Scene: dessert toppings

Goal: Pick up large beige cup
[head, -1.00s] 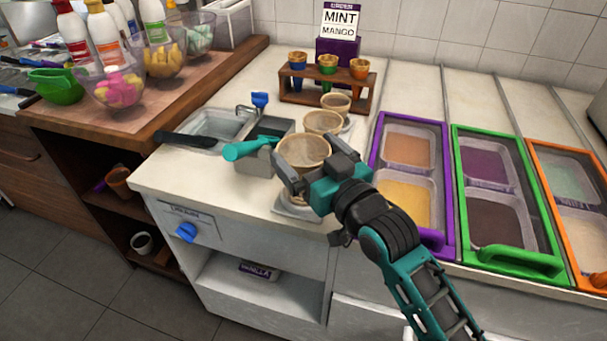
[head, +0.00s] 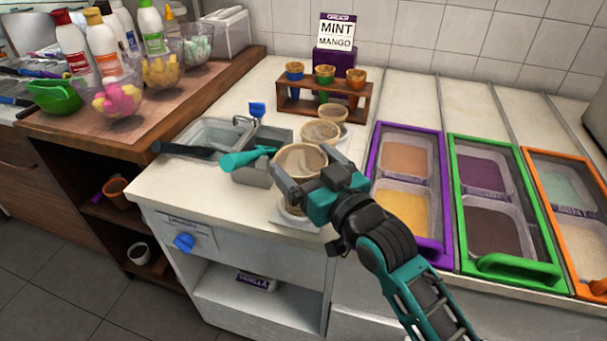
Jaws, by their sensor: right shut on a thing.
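The large beige cup (head: 300,157) is the nearest of a row of beige cups at the counter's front edge. My right gripper (head: 307,174) comes in from the lower right and is shut on this cup, its two fingers on either side below the rim. The cup looks upright, with its open top facing up. The gripper hides most of its lower part, so I cannot tell whether it is clear of the pale holder (head: 292,218) below. My left gripper is not in view.
Two smaller beige cup stacks (head: 320,132) (head: 333,112) stand just behind. A teal-handled scoop (head: 247,158) lies left, by the sink (head: 212,132). A wooden cone rack (head: 345,105) stands at the back. A purple-framed tub case (head: 375,160) is close on the right.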

